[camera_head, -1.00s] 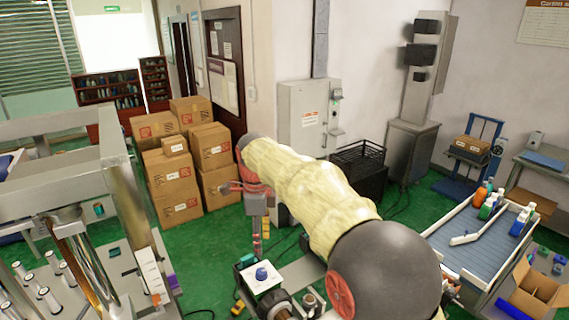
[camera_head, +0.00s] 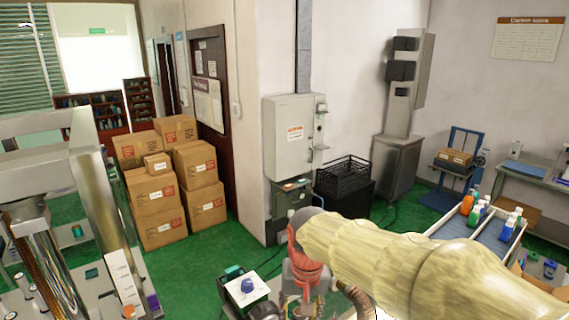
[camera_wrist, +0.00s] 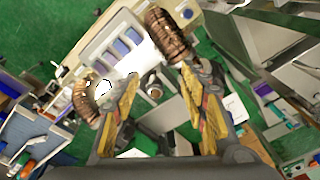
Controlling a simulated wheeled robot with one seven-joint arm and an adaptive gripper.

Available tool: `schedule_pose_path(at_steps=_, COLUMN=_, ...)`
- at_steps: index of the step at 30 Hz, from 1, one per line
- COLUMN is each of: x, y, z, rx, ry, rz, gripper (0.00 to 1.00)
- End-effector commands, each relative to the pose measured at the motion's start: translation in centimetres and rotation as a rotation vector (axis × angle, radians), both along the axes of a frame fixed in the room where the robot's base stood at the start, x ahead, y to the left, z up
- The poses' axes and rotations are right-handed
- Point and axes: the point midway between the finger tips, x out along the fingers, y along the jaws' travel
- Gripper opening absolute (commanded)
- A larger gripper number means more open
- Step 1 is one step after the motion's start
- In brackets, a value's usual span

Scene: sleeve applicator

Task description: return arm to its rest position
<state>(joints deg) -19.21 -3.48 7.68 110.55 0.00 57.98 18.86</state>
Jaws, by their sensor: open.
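My arm reaches in from the lower right of the head view in a pale yellow cover, with a red wrist joint at its left end. My gripper (camera_wrist: 160,82) shows in the wrist view as two yellow and grey fingers spread apart with nothing between them. In the head view the gripper's lower end runs out at the bottom edge, so its fingertips cannot be made out there. The wrist view looks down past the fingers at a pale panel with bluish slots and green floor.
A metal machine frame (camera_head: 105,210) stands at the left. A small control box with a blue knob (camera_head: 247,287) is near the wrist. Stacked cartons (camera_head: 155,205), a grey cabinet (camera_head: 290,140) and a black crate (camera_head: 343,172) stand behind. A bottle conveyor (camera_head: 490,232) is at the right.

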Motion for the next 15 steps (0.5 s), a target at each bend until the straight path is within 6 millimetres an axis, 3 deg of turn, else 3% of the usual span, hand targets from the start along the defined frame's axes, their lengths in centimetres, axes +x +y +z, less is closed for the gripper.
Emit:
schedule_pose_path(at_steps=6, x=-5.8, y=-5.2, z=-3.6, rx=-0.012, ry=-0.081, rz=0.133, gripper=0.43)
schedule_pose_path(at_steps=15, x=-13.2, y=-10.7, z=-9.0, rx=-0.027, ry=-0.191, rz=0.143, gripper=0.43)
